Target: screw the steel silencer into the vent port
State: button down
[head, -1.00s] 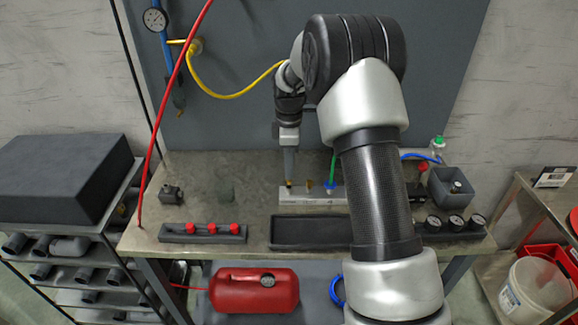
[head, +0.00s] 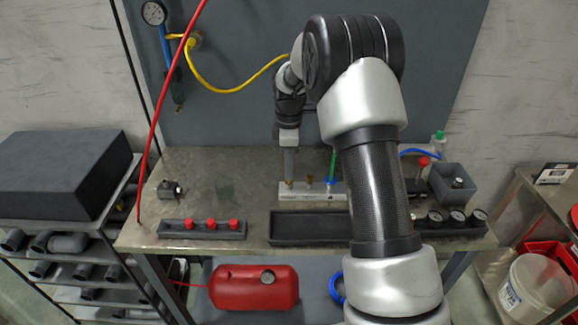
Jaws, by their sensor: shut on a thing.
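My gripper (head: 289,178) points down over the left end of a pale manifold block (head: 312,197) on the bench. A small brass-coloured fitting shows right at its fingertips. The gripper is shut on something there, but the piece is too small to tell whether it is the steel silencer. Another brass fitting (head: 309,181) stands on the block just to the right. A blue fitting with a green tube (head: 332,180) stands further right. I cannot tell which port is the vent port. My arm hides the block's right end.
A dark tray with red knobs (head: 203,229) lies at the front left, and an empty dark tray (head: 306,228) at the front middle. Several gauges (head: 457,219) sit at the front right, near a grey bin (head: 452,184). A red hose (head: 165,125) rises at the left.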

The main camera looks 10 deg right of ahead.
jog(key=shift+f, duration=0.25)
jog(key=c, duration=1.6)
grip_release()
notch_tip(320, 180, up, 18)
jog(key=shift+f+p, duration=0.25)
jog(key=shift+p, duration=0.2)
jog(key=shift+c, duration=0.3)
notch_tip(320, 180, down, 17)
jog(key=shift+r+b, duration=0.1)
jog(key=shift+b, duration=0.2)
